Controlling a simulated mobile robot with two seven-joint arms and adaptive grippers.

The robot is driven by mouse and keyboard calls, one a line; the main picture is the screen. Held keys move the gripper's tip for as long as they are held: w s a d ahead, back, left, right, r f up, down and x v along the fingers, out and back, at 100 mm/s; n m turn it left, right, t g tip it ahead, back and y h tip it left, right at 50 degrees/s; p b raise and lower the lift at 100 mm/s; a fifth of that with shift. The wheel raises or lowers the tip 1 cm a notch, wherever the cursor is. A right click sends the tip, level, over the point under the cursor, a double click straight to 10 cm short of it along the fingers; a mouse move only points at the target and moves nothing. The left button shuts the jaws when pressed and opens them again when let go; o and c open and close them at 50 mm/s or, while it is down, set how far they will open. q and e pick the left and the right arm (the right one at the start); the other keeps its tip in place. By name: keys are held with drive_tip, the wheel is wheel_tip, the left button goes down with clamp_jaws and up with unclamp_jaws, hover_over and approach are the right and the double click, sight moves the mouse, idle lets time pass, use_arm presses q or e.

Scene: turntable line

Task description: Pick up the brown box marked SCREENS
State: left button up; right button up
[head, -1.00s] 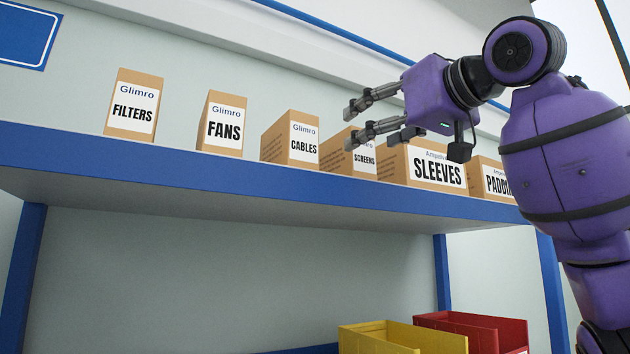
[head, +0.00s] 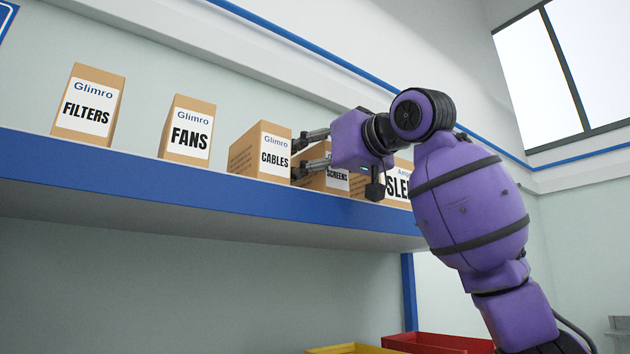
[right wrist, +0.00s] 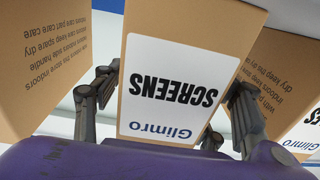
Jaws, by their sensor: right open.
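The brown SCREENS box (head: 338,181) stands on the blue-edged shelf between the CABLES box (head: 260,152) and the SLEEVES box (head: 397,186). My right gripper partly hides it in the head view. My right gripper (head: 302,156) is open and empty, its fingers pointing left in the head view. In the right wrist view the SCREENS box (right wrist: 180,60) appears upside down, its label facing the camera. The right gripper's fingers (right wrist: 175,80) show on either side of it; I cannot tell whether they touch it. My left gripper is not in view.
The FANS box (head: 188,130) and FILTERS box (head: 88,103) stand farther left on the shelf (head: 200,190). In the right wrist view, neighbouring brown boxes flank SCREENS closely. A yellow bin (head: 350,349) and red bin (head: 435,343) are below.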

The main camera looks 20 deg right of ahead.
drive_tip(key=shift+s, duration=0.1)
drive_tip(key=shift+c, duration=0.2)
drive_tip(key=c, duration=1.5)
